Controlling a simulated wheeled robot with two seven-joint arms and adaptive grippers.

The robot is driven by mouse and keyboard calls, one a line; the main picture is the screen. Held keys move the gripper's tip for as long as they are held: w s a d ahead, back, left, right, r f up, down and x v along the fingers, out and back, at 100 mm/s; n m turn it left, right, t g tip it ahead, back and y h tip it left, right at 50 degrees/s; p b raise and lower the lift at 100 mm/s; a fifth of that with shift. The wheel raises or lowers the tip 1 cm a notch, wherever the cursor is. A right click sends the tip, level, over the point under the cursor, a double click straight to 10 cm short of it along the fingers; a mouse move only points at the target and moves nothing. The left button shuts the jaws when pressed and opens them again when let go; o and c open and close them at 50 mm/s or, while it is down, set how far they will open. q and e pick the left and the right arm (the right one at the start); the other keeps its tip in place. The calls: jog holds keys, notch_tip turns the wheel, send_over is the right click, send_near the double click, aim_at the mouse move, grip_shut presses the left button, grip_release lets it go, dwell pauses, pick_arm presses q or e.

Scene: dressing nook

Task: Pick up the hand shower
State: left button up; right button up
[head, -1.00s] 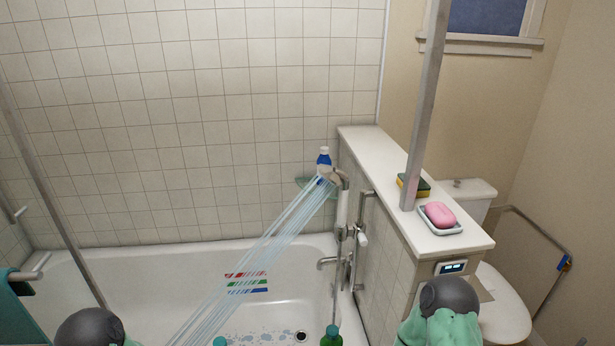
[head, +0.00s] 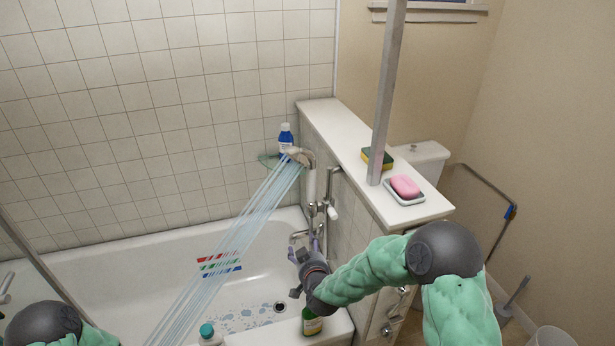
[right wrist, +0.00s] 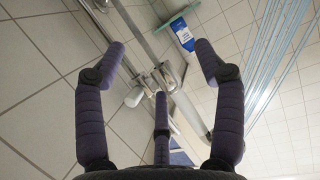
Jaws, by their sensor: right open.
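The hand shower (head: 300,156) hangs upright in its holder on the tiled side of the ledge wall, its head spraying water streams down to the left into the tub. My right gripper (head: 304,257) is open and empty, over the tub's right end, below the hand shower and apart from it. In the right wrist view, its three spread purple fingers (right wrist: 159,66) frame metal shower fittings (right wrist: 160,78), with water streams at the right. I cannot clearly tell the hand shower from the fittings there. My left gripper is out of view; only part of that arm shows.
A white and blue bottle (head: 286,138) stands on a corner shelf behind the hand shower. A pink soap (head: 405,186) and a sponge (head: 377,158) lie on the ledge (head: 340,135). A metal post (head: 388,95) rises from it. A green bottle (head: 312,324) stands near the tub's front.

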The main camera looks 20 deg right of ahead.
aim_at(314, 183)
jog(key=w+d+r+m+t+h, duration=0.1)
jog(key=w+d+r+t+h, duration=0.15)
jog(key=r, duration=1.15)
jog(key=shift+t+h, duration=0.35)
jog(key=shift+t, duration=0.1)
jog(key=x, duration=0.3)
jog(key=d+x, duration=0.1)
jog(key=x, duration=0.1)
jog(key=shift+w+d+r, duration=0.1)
jog(key=shift+w+r, duration=0.1)
jog(key=shift+r, duration=0.15)
jog(key=shift+b+x, duration=1.1)
jog(key=shift+x, duration=1.55)
jog(key=shift+d+r, duration=0.2)
jog(key=shift+r, duration=0.1)
grip_shut()
